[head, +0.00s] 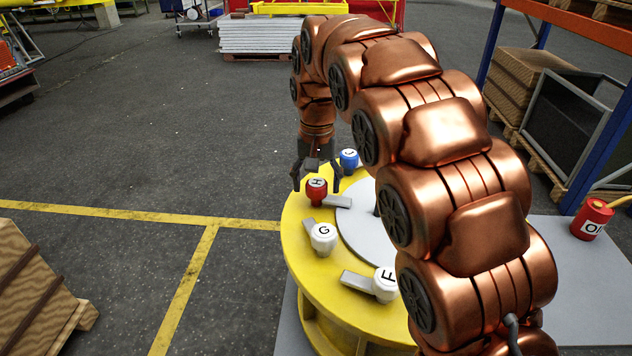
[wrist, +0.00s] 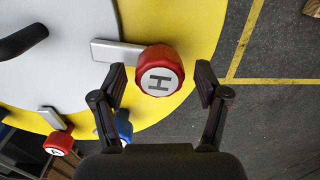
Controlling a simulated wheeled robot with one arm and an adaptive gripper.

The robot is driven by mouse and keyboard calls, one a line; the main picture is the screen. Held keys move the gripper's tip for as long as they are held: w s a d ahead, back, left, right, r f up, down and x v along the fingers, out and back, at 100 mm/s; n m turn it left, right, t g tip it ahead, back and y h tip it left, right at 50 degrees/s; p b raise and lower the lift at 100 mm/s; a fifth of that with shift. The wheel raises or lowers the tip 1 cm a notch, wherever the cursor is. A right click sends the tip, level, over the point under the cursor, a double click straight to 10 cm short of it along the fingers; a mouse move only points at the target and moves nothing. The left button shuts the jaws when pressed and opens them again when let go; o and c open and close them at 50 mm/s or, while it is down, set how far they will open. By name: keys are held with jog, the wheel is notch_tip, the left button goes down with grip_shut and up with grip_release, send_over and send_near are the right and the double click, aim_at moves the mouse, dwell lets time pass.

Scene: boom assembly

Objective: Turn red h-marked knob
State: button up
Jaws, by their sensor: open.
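The red knob marked H (head: 316,191) sits near the rim of the round yellow turntable (head: 300,240), with a grey bar beside it. In the wrist view the red H knob (wrist: 160,76) is between the two fingertips and slightly beyond them, with its H lying sideways. My gripper (head: 316,184) points down over the knob. In the wrist view my gripper (wrist: 161,80) is open, with one finger on each side of the knob and a visible gap on the right side. Whether the left finger touches it I cannot tell.
A blue knob (head: 348,158) stands close behind my gripper. Another red knob (wrist: 58,143) shows at lower left. A red part (head: 592,219) sits on the grey plate to the right.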

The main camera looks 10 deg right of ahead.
aim_at(319, 184)
jog(key=shift+r, duration=0.15)
jog(key=shift+r, duration=3.65)
jog(key=shift+s, duration=0.1)
jog(key=shift+s+d, duration=0.25)
jog(key=shift+s, duration=0.05)
jog(key=s+d+p, duration=0.2)
jog(key=s+d, duration=0.2)
jog(key=s, duration=0.4)
jog(key=s+d+p, duration=0.2)
jog(key=s+d, duration=0.2)
jog(key=s, duration=0.5)
jog(key=s+d+f+n+g+p, duration=0.1)
jog(key=s+f, duration=0.2)
jog(key=s, duration=0.6)
jog(key=s+d+f+p, duration=0.1)
jog(key=s+f, duration=0.3)
jog(key=s, duration=0.6)
jog(key=shift+d+n+g, duration=0.4)
jog(key=shift+f, duration=0.1)
